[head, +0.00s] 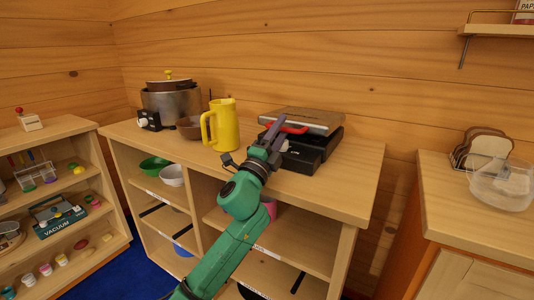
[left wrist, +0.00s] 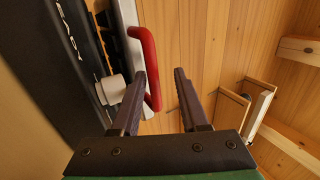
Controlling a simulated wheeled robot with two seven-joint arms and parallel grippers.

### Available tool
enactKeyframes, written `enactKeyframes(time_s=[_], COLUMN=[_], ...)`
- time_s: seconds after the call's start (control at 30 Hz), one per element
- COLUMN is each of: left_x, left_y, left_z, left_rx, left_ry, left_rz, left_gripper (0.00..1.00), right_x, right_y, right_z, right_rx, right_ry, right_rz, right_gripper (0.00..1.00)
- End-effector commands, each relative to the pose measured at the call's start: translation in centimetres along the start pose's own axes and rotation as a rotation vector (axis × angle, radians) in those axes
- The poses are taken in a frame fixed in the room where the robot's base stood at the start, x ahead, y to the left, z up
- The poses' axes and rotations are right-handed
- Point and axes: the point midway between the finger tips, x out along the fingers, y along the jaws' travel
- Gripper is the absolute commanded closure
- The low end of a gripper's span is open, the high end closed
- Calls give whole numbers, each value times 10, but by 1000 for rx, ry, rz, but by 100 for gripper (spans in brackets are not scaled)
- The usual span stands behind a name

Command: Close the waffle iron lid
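The waffle iron has a black base (head: 312,152) and a grey-topped lid (head: 312,118) with a red handle (head: 292,129). It sits on the right part of the wooden counter. The lid is low over the base, and a gap with dark ridges shows between them in the left wrist view. The red handle (left wrist: 150,65) also shows there, beside the left finger. My left gripper (head: 279,127) is at the front of the iron by the handle. Whether a finger touches the handle is unclear. My right gripper is out of view.
A yellow mug (head: 222,125) stands left of the iron, with a brown bowl (head: 189,127) and a metal cooker (head: 172,103) beyond it. The counter (head: 345,185) is clear to the right. A separate cabinet at right holds a toast rack and a clear bowl (head: 502,186).

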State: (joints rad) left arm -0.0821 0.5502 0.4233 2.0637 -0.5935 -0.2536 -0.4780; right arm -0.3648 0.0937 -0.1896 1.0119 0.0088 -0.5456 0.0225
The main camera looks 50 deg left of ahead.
Motion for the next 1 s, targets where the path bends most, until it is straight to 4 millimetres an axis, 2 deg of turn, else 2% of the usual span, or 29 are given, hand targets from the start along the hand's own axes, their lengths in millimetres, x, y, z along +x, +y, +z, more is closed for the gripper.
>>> enactKeyframes(time_s=[0.07,0.4,0.5,0.63,1.0], left_x=[-18,-96,-113,-123,-123], left_y=[5,5,5,2,2], left_z=[0,0,0,0,0], left_rx=[-1,-1,-2,0,0], left_ry=[0,-3,-2,-1,-1], left_rz=[6,7,6,4,4], left_gripper=[54,54,54,54,54], right_x=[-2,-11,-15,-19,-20], right_y=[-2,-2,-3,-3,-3], right_z=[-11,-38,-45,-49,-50], right_rx=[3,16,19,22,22], right_ry=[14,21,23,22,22], right_rz=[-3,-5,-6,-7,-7], right_gripper=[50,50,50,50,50])
